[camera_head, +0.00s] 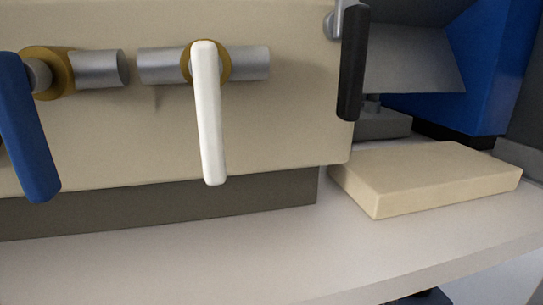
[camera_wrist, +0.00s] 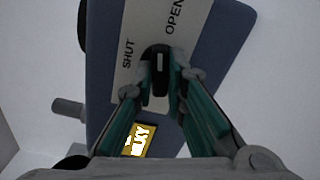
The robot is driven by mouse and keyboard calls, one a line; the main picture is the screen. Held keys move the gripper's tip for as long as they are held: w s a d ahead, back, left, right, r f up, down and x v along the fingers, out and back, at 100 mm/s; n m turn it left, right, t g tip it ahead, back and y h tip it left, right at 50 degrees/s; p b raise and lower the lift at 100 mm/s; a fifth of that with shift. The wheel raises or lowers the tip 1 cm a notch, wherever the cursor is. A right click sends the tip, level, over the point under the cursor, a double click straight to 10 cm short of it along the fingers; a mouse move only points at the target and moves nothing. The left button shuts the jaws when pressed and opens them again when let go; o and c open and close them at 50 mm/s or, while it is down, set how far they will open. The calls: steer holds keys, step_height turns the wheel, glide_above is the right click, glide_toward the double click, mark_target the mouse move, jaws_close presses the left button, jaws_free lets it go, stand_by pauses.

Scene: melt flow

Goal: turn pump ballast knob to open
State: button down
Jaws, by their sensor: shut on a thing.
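The black ballast knob (camera_wrist: 155,58) with a short white mark shows in the wrist view, on a pale label plate (camera_wrist: 140,20) fixed to a blue-grey pump body (camera_wrist: 212,50). The plate reads SHUT left of the knob and OPEN above right of it. The white mark runs roughly up and down in the picture, between the two words; I cannot tell which end is the pointer. My gripper (camera_wrist: 156,82), with teal-sided fingers, is shut on the knob, one finger on each side. The head view shows neither the knob nor my gripper.
The head view shows a cream cabinet with blue (camera_head: 30,130), white (camera_head: 208,115) and black (camera_head: 351,65) lever handles, and a cream block (camera_head: 430,175) on a pale bench (camera_head: 200,260).

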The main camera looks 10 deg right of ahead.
steer(key=shift+m, duration=0.9)
steer(key=shift+m, duration=0.4)
steer(key=c, duration=1.5)
jaws_free()
steer(key=shift+c, duration=0.2)
steer(key=shift+s+d, duration=0.2)
steer(key=shift+s, duration=1.8)
steer(key=shift+s+d, duration=0.15)
steer(key=shift+s, duration=1.85)
steer(key=o, duration=0.6)
